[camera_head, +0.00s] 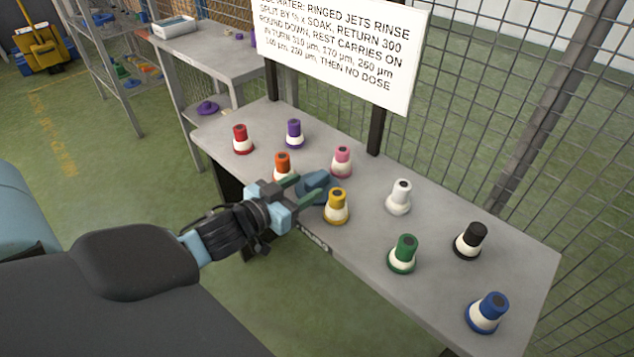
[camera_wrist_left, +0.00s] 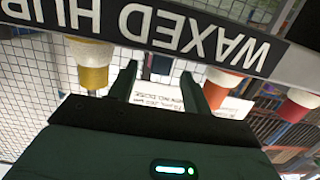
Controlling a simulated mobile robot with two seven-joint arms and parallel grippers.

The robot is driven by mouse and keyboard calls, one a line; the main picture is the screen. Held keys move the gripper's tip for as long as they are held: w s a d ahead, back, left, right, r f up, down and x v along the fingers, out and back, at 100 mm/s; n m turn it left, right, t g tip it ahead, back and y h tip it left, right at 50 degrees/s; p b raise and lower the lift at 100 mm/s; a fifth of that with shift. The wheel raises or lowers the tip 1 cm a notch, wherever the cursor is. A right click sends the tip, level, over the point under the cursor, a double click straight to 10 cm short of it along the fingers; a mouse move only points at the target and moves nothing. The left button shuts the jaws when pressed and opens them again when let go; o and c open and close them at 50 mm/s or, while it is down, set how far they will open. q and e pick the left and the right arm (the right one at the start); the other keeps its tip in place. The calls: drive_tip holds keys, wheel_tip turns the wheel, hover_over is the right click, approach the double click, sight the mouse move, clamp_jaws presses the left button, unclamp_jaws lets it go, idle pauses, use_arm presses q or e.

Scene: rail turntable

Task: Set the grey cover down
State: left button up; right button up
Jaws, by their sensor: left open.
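My left gripper (camera_head: 308,190) reaches over the front edge of the grey table (camera_head: 445,253), between the orange-capped and yellow-capped pots. Its dark green fingers are apart. A slate-grey rounded piece (camera_head: 314,181), which looks like the grey cover, is at the fingertips. I cannot tell whether it touches the fingers or rests on the table. My right gripper is not in view.
The orange-capped pot (camera_head: 282,165) and yellow-capped pot (camera_head: 337,206) stand close on either side. A pink-capped pot (camera_head: 342,161) stands behind. Other coloured pots fill both ends. A sign (camera_head: 345,45) and mesh fence stand along the back.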

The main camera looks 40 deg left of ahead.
sight(317, 176)
use_arm(q)
drive_tip(key=shift+w+d+f+b, duration=0.1)
drive_tip(key=shift+w+f+b, duration=0.15)
drive_tip(key=shift+w, duration=1.05)
drive_tip(key=shift+w+d+f+b, duration=0.1)
drive_tip(key=shift+w+f, duration=0.1)
drive_tip(key=shift+w, duration=1.05)
drive_tip(key=shift+r, duration=0.1)
clamp_jaws()
